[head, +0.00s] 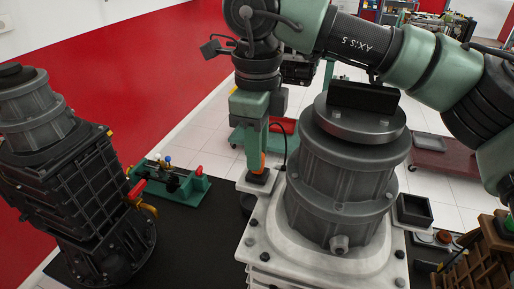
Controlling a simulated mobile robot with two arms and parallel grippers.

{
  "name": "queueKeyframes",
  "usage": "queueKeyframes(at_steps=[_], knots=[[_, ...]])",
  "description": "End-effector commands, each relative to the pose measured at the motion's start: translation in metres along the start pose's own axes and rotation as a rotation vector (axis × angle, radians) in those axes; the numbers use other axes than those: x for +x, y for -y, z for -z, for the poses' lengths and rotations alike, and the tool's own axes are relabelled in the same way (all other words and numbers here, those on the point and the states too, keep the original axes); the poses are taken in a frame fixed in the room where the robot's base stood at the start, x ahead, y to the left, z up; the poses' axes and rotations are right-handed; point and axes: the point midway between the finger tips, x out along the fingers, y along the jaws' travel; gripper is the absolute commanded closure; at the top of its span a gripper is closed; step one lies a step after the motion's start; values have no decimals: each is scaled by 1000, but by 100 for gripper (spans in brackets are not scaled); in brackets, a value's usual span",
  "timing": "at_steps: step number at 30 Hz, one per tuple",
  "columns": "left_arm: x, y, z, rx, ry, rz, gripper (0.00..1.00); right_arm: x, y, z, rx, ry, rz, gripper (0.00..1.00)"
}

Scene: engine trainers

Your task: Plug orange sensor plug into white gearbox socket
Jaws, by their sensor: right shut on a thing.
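The white gearbox (262,226) stands in the middle foreground, with a grey ribbed housing (340,190) on top. My right gripper (258,158) reaches down from above at the gearbox's back left corner. It is shut on the orange sensor plug (263,160), of which only a small part shows between the green fingers. A dark socket (257,177) on a white corner block lies directly below the plug. Whether the plug is inside the socket or just above it, I cannot tell. A thin black cable loops to the right of the gripper. My left gripper is not in view.
A dark gearbox (75,170) stands at the left. A green fixture (172,183) with red parts sits on the black mat behind it. An open black box (411,212) and a wooden rack (480,265) are at the right. The grey housing stands close beside my right gripper.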

Motion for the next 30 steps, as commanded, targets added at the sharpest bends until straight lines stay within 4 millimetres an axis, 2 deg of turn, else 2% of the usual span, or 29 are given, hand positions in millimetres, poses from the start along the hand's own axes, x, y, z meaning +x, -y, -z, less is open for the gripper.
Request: queueKeyframes(at_steps=[8, 9, 11, 23, 30], knots=[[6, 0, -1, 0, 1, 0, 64, 6, 0, 0, 0, 0, 0, 100], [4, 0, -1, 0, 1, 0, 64, 5, 0, 0, 0, 1, 0, 68], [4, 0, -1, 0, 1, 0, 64, 5, 0, 0, 0, 0, 0, 54], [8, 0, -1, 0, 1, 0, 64, 0, 0, -1, 1, 2, 2, 54], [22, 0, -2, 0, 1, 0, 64, -37, 0, -1, 2, 2, 3, 54]])
